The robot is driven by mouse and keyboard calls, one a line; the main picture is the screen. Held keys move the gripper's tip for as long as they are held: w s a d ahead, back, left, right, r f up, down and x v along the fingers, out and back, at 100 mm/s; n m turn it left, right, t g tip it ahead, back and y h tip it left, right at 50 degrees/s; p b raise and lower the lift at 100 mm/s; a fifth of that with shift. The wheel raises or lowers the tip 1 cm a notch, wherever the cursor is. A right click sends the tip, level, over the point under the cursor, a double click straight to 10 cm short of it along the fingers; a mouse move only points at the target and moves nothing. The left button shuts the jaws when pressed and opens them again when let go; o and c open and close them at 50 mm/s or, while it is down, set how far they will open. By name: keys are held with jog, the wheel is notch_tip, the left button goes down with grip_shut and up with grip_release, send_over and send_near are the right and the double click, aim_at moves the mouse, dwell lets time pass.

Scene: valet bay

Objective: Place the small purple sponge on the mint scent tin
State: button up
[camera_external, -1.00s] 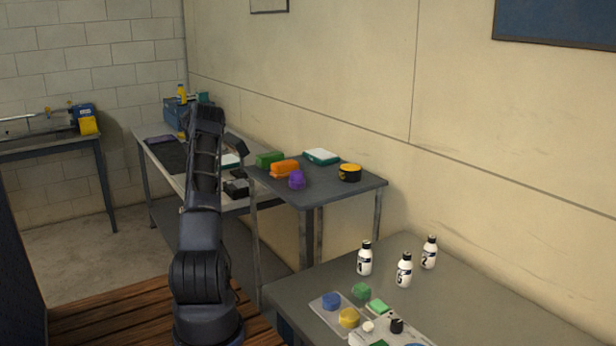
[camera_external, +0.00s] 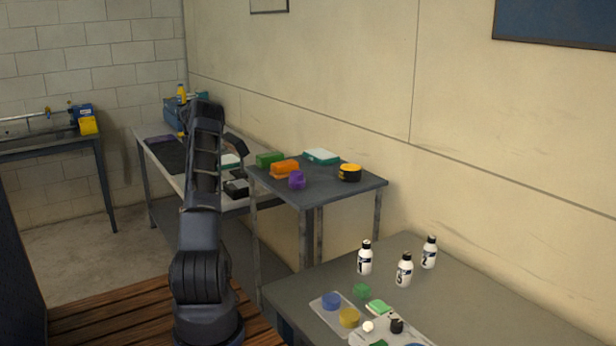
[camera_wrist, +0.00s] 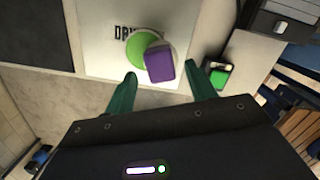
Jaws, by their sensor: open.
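A small purple block (camera_wrist: 159,63), seemingly the purple sponge, shows in the wrist view between and just beyond the fingertips of my gripper (camera_wrist: 170,72). My gripper is open, its two teal fingers apart. The purple block overlaps a round green thing (camera_wrist: 141,48) on a white panel; I cannot tell whether they touch. A small dark container with green inside (camera_wrist: 219,76), possibly the mint scent tin, lies right of the right finger. In the external view my arm hides what is under the gripper. Another purple object (camera_external: 297,180) sits on the grey table there.
The grey table (camera_external: 345,195) also holds a green block (camera_external: 269,159), an orange block (camera_external: 285,168), a white-and-green box (camera_external: 321,157) and a black tin with a yellow-orange top (camera_external: 350,172). White bottles (camera_external: 365,258) stand on the near table. A dark bin (camera_wrist: 285,22) is at upper right.

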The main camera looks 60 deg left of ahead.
notch_tip(320, 180, up, 9)
jog(key=s, duration=0.1)
jog(key=shift+d+f, duration=0.15)
jog(key=shift+d, duration=0.05)
